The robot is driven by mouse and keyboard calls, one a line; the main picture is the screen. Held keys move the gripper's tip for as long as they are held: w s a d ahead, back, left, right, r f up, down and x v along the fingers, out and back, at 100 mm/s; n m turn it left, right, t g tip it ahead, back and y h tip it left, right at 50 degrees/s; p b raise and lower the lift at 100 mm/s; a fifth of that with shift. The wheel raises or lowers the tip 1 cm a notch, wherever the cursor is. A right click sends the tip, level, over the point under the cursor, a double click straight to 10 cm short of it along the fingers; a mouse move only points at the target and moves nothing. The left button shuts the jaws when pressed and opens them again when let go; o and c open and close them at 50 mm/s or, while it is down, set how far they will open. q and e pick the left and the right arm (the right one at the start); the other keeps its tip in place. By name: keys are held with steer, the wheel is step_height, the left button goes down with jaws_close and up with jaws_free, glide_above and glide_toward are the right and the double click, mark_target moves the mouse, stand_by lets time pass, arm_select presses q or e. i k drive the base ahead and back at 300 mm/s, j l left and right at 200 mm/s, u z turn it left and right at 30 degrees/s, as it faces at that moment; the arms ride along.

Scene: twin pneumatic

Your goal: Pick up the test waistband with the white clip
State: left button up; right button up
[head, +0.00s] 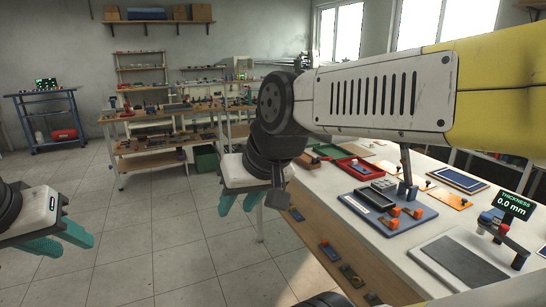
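I cannot pick out a waistband with a white clip in the head view; the small items on the bench are too small to tell apart. My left gripper (68,244) hangs at the far left over the floor, its teal fingers apart and empty. My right gripper (238,206) points down left of the white workbench (375,240), over the floor. Its teal fingers are apart with nothing between them. My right arm crosses the upper right and hides part of the bench and the room behind.
The bench holds a blue board with a grey tray and orange blocks (387,211), a red tray (357,168), a grey plate (458,262) and a thickness display (515,204) reading 0.0 mm. Wooden shelving benches (150,163) and a blue cart (49,120) stand behind. The tiled floor between is clear.

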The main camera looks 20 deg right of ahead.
mark_target(354, 165)
steer(key=i+j+z, duration=0.15)
steer(key=i, duration=1.25)
steer(key=i+z, duration=0.8)
steer(key=z, duration=0.15)
steer(key=i+l+z, duration=0.1)
steer(key=i+z, duration=0.4)
steer(key=z, duration=0.2)
steer(key=i+z, duration=0.35)
steer(key=k+l, duration=0.05)
steer(key=k, duration=0.05)
